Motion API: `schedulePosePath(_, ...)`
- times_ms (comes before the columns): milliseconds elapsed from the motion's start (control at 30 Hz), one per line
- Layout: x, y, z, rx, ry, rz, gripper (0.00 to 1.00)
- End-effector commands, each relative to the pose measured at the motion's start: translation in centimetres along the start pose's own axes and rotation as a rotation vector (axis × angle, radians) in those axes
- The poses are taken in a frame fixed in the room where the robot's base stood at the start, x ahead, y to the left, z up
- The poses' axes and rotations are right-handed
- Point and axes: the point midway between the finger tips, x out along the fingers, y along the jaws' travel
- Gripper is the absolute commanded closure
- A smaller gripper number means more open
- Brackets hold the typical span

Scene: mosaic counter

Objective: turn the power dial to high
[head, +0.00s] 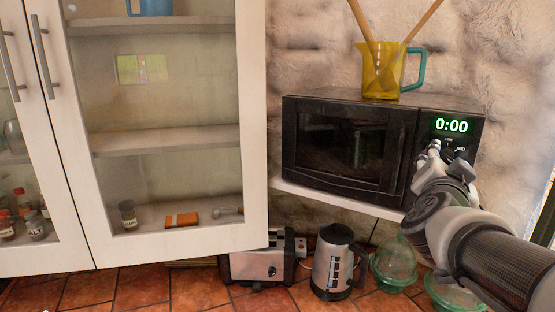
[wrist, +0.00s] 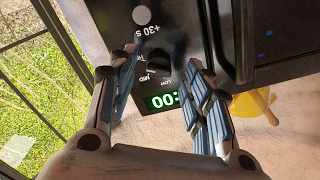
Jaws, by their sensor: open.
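The black microwave (head: 345,145) stands on a white shelf, with its control panel on the right. Its green display (head: 451,126) reads 0:00 in the head view, and it also shows upside down in the wrist view (wrist: 162,101). The dark power dial (wrist: 158,60) shows between my fingers in the wrist view, with small labels beside it. Its pointer setting is too dark to read. My gripper (wrist: 160,68) is open, one finger on each side of the dial, with no clear contact. In the head view my gripper (head: 436,150) hides most of the dial.
A yellow pitcher (head: 380,75) with wooden utensils stands on the microwave. A glass-fronted cabinet (head: 251,130) is at left. A round +30 s button (wrist: 142,15) is near the dial.

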Motion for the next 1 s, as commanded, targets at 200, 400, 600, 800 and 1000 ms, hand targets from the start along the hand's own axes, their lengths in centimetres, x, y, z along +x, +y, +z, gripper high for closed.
schedulePosePath(200, -5.0, -0.2, -0.1, 0.003, 0.002, -0.005, 0.55)
schedulePosePath(400, -8.3, -0.1, -0.1, 0.002, 0.001, -0.004, 0.55)
schedulePosePath(600, -9.5, 0.0, 0.0, 0.0, 0.0, 0.0, 0.55)
schedulePosePath(800, -9.6, 0.1, 0.0, 0.0, 0.0, 0.001, 0.55)
schedulePosePath(1000, -9.8, -0.7, 0.9, -0.011, -0.031, -0.037, 0.55)
